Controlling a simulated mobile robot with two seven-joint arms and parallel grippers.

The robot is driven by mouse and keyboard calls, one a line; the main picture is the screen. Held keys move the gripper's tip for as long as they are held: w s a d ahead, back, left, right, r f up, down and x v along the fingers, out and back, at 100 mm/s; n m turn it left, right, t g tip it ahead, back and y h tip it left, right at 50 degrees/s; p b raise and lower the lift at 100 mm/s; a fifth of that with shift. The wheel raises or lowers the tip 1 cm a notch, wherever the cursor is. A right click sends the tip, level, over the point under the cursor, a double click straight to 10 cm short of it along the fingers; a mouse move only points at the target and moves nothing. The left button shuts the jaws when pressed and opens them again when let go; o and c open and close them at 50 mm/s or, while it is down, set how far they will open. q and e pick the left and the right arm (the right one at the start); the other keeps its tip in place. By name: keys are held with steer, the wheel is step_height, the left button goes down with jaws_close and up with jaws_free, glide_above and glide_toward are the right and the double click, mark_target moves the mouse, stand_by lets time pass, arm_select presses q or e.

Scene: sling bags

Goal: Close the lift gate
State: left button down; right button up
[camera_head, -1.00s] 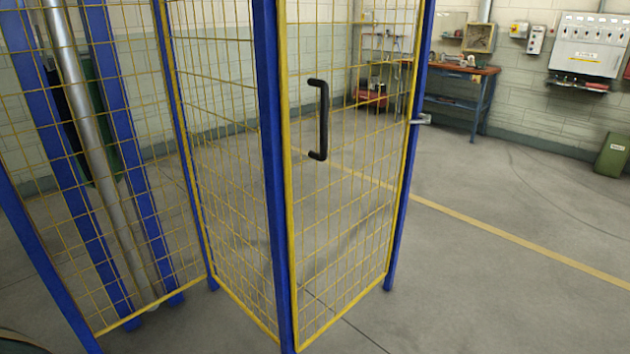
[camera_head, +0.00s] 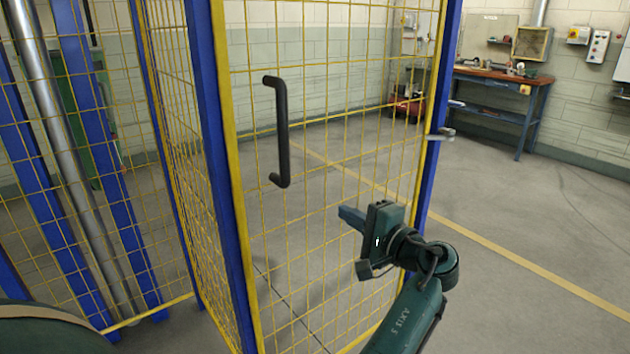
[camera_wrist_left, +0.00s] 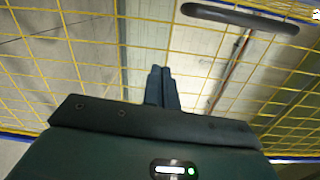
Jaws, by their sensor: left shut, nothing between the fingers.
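The lift gate is a yellow mesh panel (camera_head: 330,80) in a yellow frame, seen in the head view between two blue posts. Its black bar handle (camera_head: 281,130) is upright near the left edge. A metal latch piece (camera_head: 441,133) sticks out at the right blue post. I cannot tell whether the gate is fully closed. My left gripper (camera_head: 346,214) is shut and empty, in front of the mesh, right of and below the handle. In the left wrist view, the closed fingers (camera_wrist_left: 161,85) point toward the mesh, and the handle (camera_wrist_left: 238,18) lies above and right of them, apart. My right gripper is not in view.
A mesh cage side (camera_head: 175,150) with blue posts and a silver column (camera_head: 60,150) stands at the left. A workbench (camera_head: 500,85) stands against the back wall. The grey floor to the right is open, crossed by a yellow line (camera_head: 520,260).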

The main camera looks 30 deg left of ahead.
arm_select(q)
steer(key=a+r+g+y+p, duration=0.1)
steer(key=a+r+p, duration=0.2)
steer(key=a, duration=0.7)
steer(key=shift+s+a+r+n, duration=0.15)
steer(key=shift+s+r+n, duration=0.1)
steer(key=shift+r+n, duration=0.05)
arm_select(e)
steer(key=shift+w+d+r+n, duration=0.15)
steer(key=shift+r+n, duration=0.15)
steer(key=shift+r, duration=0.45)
